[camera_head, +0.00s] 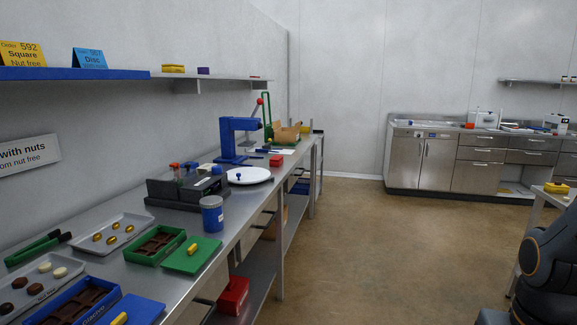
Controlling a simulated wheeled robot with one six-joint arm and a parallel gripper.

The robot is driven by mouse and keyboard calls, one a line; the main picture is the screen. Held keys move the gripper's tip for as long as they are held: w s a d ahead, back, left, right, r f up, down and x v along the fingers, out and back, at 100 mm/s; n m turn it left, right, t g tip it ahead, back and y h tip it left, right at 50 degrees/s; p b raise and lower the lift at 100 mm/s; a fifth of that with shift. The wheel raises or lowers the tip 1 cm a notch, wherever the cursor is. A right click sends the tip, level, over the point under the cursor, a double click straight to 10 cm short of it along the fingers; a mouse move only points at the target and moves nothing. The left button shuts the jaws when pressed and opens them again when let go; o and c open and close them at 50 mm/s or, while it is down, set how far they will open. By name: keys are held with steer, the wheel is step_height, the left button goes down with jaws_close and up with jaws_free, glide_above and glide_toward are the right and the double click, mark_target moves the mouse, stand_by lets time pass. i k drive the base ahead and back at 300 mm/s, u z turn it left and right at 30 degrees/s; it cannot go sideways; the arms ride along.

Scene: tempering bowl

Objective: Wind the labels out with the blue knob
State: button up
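A dark grey device (180,192) stands on the long steel bench at the left, with a whitish strip on its top and small red and dark parts at its back. A small blue part (216,170) shows at its right end; I cannot tell if it is a knob. Another small blue piece (238,176) stands at the near edge of a round white plate (252,174) just beyond the device. I cannot clearly make out any labels. My gripper is not in view; only dark arm links of mine show at the lower right.
Green box (155,245), green lid (191,255) and a grey tray (115,220) of sweets lie nearer. A blue press (235,140) stands beyond. A red bin (233,295) sits below. The floor right of the bench is clear.

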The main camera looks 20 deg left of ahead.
mark_target(215, 169)
steer(key=z, duration=0.2)
steer(key=i, duration=1.9)
steer(key=u, duration=1.4)
steer(key=i, duration=0.85)
steer(key=u, duration=1)
